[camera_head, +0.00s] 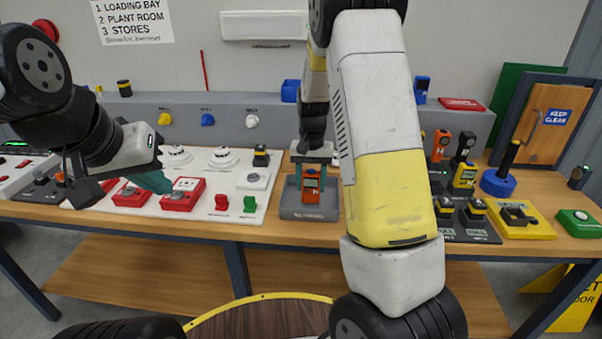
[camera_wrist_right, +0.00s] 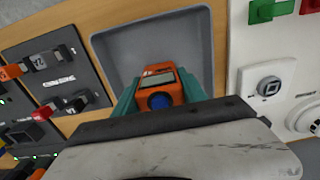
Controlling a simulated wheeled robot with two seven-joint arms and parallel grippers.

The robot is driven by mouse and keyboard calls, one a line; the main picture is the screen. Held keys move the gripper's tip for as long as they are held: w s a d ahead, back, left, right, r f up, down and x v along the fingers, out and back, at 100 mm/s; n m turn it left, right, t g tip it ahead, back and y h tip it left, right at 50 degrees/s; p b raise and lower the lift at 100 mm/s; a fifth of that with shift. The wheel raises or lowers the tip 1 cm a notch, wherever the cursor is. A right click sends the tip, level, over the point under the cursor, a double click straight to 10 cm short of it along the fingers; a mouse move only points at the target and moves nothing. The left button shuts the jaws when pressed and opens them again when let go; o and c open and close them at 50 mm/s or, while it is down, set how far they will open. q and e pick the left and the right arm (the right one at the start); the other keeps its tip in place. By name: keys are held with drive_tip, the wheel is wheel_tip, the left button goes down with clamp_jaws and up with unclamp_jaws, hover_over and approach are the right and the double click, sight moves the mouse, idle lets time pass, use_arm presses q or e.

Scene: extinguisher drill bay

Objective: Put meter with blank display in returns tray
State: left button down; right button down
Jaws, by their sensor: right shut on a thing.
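An orange meter (camera_head: 311,190) is held upright between the teal fingers of my right gripper (camera_head: 311,178). It is at the grey tray (camera_head: 309,213) on the bench; I cannot tell whether it touches the tray floor. In the right wrist view the meter (camera_wrist_right: 159,88) has a window strip and a blue round part, with the right gripper's teal fingers (camera_wrist_right: 160,92) on both sides and the tray (camera_wrist_right: 105,42) behind. The window is too small to read. My left gripper (camera_head: 152,182) hangs over the left of the bench, beside a red box; its jaw gap is not clear.
A dark rack (camera_head: 462,232) with several meters, including an orange meter (camera_head: 440,142) and a yellow meter (camera_head: 465,174), stands right of my right arm. A white panel (camera_head: 246,190) with red and green parts lies left of the tray. A blue round stand (camera_head: 497,183) is further right.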

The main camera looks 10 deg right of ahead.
drive_tip(key=shift+f, duration=0.15)
drive_tip(key=c, duration=0.6)
unclamp_jaws()
drive_tip(key=shift+c, duration=0.2)
wheel_tip(320, 180, up, 12)
drive_tip(key=shift+s+r, duration=0.1)
drive_tip(key=shift+r, duration=0.1)
drive_tip(key=s+a+r+n+t+y, duration=0.1)
drive_tip(key=s+r+n+t, duration=0.1)
drive_tip(key=s, duration=1)
drive_tip(key=s+a+r+n+t+y, duration=0.1)
drive_tip(key=s+r+t, duration=0.3)
drive_tip(key=s, duration=0.9)
wheel_tip(320, 180, up, 4)
drive_tip(key=shift+a+f+n, duration=0.2)
drive_tip(key=shift+a+n, duration=0.05)
drive_tip(key=shift+n, duration=0.15)
